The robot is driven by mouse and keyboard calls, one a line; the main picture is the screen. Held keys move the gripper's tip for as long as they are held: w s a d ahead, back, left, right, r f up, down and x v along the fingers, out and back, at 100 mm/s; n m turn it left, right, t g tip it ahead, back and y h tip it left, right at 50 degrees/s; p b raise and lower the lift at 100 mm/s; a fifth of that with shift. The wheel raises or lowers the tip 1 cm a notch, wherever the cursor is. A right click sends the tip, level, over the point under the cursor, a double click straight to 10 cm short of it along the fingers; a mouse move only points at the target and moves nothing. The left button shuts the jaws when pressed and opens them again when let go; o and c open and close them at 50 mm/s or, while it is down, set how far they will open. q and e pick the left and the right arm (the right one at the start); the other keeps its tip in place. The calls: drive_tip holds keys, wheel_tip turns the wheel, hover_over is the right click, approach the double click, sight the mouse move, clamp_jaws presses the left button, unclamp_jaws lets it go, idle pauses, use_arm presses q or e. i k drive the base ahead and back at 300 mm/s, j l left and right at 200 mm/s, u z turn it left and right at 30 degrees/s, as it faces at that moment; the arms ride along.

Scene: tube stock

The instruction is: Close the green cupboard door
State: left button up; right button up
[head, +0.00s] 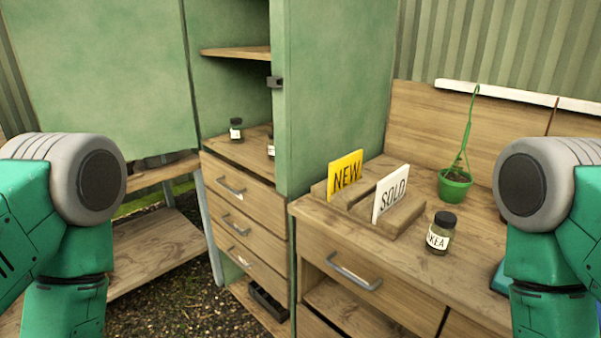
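The green cupboard (340,80) stands in the middle with its front open. A wide green panel (100,70), apparently its door, stands swung out to the left of the opening. Inside are a wooden shelf (236,53) and a lower wooden surface with small dark-lidded jars (236,129). A small dark latch or catch (275,82) sits on the right edge of the opening. Green and grey links of my arms show at the left and right edges. Both of my grippers are out of view, so their state is hidden.
Wooden drawers (240,222) are below the opening. The right counter (330,222) holds yellow NEW (345,174) and white SOLD (391,193) signs, a labelled jar (440,234) and a green hanging pot (455,185). A low wooden bench (155,250) stands under the door panel.

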sight(118, 70)
drive_tip(key=i+j, duration=0.15)
drive_tip(key=j, duration=0.25)
drive_tip(key=i+j, duration=0.1)
drive_tip(key=j, duration=0.35)
drive_tip(key=i+j, duration=0.15)
drive_tip(key=j, duration=0.25)
drive_tip(key=i+j+z, duration=0.1)
drive_tip(key=j, duration=0.3)
drive_tip(key=i+j, duration=0.15)
drive_tip(key=j, duration=0.3)
